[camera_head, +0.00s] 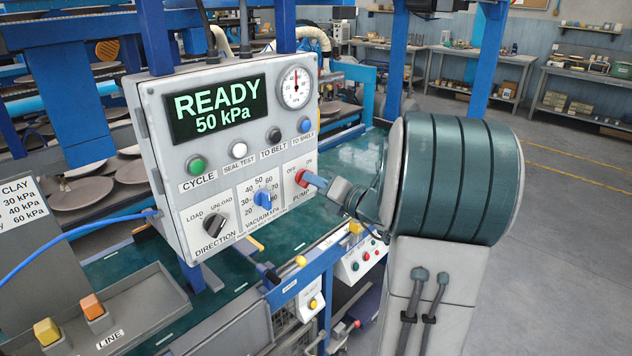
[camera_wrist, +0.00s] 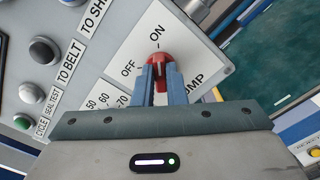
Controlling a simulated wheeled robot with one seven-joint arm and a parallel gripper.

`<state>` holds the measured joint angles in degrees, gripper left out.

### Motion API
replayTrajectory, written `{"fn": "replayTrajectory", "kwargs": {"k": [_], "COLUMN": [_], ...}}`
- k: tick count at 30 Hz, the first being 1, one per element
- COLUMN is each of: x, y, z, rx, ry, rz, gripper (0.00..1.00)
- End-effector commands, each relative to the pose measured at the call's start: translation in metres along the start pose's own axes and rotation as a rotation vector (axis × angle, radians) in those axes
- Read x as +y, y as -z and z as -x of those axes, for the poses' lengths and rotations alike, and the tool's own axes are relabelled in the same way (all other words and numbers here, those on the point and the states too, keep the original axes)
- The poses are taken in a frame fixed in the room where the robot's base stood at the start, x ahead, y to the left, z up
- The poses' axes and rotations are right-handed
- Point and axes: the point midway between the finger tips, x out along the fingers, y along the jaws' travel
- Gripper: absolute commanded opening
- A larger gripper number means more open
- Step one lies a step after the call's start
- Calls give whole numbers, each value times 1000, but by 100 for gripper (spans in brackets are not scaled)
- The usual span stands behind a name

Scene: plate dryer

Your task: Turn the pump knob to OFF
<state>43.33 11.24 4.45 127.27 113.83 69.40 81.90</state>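The pump knob is red, on the lower right of the control panel, with a white plate marked OFF and ON. It shows in the head view (camera_head: 317,181) and in the wrist view (camera_wrist: 158,59). In the wrist view its bar appears to point up toward ON, with OFF to its left. My gripper (camera_head: 330,187) reaches the knob from the right. In the wrist view my gripper's (camera_wrist: 160,72) two blue fingers lie on either side of the red bar, seemingly touching it. The fingers hide part of the knob.
The grey control panel (camera_head: 150,110) reads READY 50 kPa. The vacuum knob (camera_head: 263,197) and direction knob (camera_head: 215,224) sit left of the pump knob. Several push buttons are above, including a blue one (camera_head: 304,125). A lower button box (camera_head: 360,258) stands below my arm.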

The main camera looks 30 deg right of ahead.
Motion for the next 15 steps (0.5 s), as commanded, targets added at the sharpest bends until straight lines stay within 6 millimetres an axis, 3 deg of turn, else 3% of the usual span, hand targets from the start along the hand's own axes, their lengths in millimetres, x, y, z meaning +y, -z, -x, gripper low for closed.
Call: {"fn": "replayTrajectory", "kwargs": {"k": [15], "x": [-2], "y": [3], "z": [0], "rx": [0], "ry": [-2], "rz": [135], "gripper": [0]}}
